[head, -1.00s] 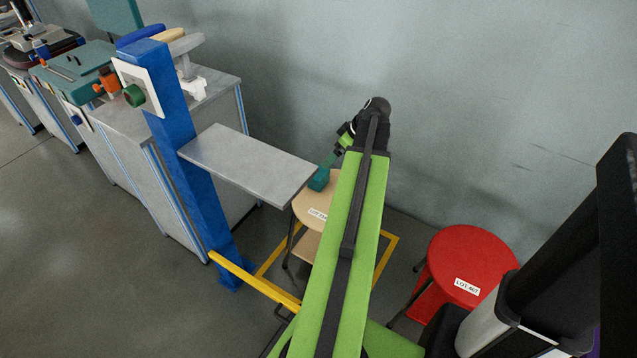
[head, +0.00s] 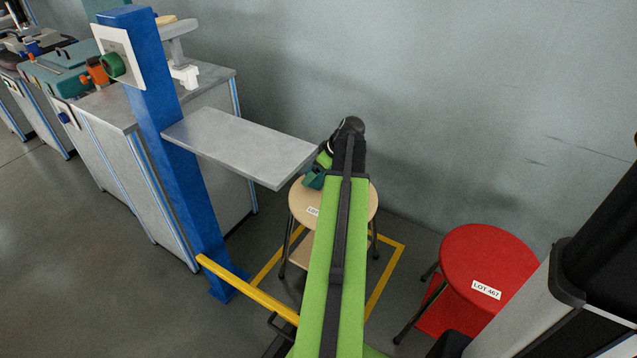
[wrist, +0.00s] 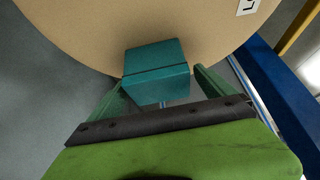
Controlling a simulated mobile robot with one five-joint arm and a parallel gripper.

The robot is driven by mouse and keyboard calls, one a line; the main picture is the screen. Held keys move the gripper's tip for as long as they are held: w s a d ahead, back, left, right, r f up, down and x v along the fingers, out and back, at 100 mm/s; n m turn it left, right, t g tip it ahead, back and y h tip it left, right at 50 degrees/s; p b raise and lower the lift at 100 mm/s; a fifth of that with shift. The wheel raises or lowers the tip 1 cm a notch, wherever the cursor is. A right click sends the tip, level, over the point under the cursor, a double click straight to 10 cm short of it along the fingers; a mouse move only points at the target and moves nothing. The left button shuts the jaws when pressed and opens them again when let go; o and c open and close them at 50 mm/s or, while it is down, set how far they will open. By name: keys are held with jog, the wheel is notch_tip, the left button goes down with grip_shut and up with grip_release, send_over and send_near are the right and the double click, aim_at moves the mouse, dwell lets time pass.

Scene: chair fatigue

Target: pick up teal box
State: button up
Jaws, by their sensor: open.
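The teal box (wrist: 156,72) sits on the beige round top of a stool (head: 361,200), near its rim. In the wrist view it lies between the two green fingers of my gripper (wrist: 160,82), which are apart, one on each side. I see no clear contact; the gap on the right looks wider than on the left. In the head view the box (head: 313,179) shows small at the left of my arm, with my gripper close above it. My arm hides part of the stool top.
A grey plate (head: 240,145) on a blue post (head: 170,150) juts out left of the stool. A yellow bar (head: 245,285) crosses low in front. A red stool (head: 485,265) stands at the right. A grey wall (head: 440,90) is behind.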

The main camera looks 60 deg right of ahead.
jog(key=shift+b+x, duration=0.3)
jog(key=shift+x, duration=0.75)
jog(key=shift+s+r, duration=0.1)
jog(key=c, duration=1.6)
jog(key=shift+r+p, duration=0.55)
jog(key=shift+p, duration=0.1)
notch_tip(320, 180, up, 4)
jog(key=p, duration=0.4)
jog(key=s+d+r+p, duration=0.4)
jog(key=s+r+p, duration=0.2)
jog(key=s, duration=0.5)
